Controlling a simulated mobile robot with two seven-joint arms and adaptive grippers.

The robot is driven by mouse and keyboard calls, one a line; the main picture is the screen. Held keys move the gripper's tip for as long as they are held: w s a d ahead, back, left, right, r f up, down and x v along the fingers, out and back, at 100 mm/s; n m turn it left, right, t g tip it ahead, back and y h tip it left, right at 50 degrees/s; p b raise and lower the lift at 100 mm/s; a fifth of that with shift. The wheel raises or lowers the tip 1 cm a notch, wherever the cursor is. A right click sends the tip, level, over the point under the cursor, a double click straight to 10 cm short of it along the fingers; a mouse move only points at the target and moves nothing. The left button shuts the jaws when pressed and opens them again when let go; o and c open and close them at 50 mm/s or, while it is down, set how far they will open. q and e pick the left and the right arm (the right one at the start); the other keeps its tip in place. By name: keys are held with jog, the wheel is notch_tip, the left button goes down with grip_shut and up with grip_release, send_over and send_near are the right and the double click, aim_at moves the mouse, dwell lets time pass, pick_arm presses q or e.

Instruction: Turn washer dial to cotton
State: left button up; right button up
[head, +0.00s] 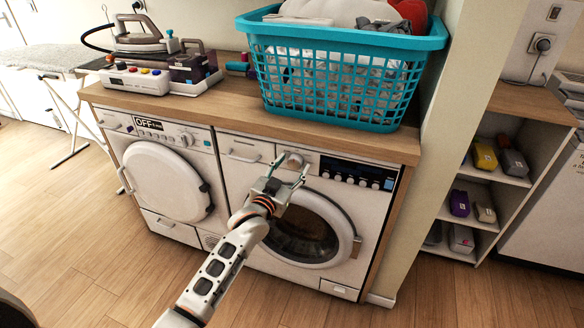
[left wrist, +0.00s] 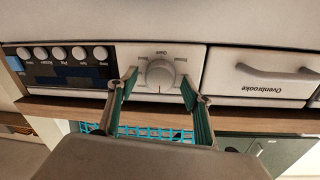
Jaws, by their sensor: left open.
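The washer (head: 335,215) is the right-hand of two white front-loading machines. Its round grey dial (head: 294,160) sits on the top panel, between the drawer and the dark display. My left gripper (head: 289,170) is open in front of the dial. In the left wrist view, which is upside down, the dial (left wrist: 160,75) lies between the spread fingers of the left gripper (left wrist: 158,78), one on each side. I cannot tell whether either finger touches it. A small red mark shows at the dial's lower edge there. Small labels surround it, too small to read surely. My right gripper is not in view.
A turquoise laundry basket (head: 335,95) stands on the wooden countertop (head: 225,112) above the washer. An iron (head: 140,38) stands at the counter's left. A second machine (head: 165,183) adjoins on the left. A wall (head: 440,130) and shelves (head: 500,180) are right. Open floor lies in front.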

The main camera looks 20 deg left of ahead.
pick_arm(q)
jog(key=shift+c, duration=0.4)
jog(key=c, duration=1)
jog(key=shift+c, duration=0.2)
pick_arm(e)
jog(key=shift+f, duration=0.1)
pick_arm(q)
jog(key=shift+r, duration=0.1)
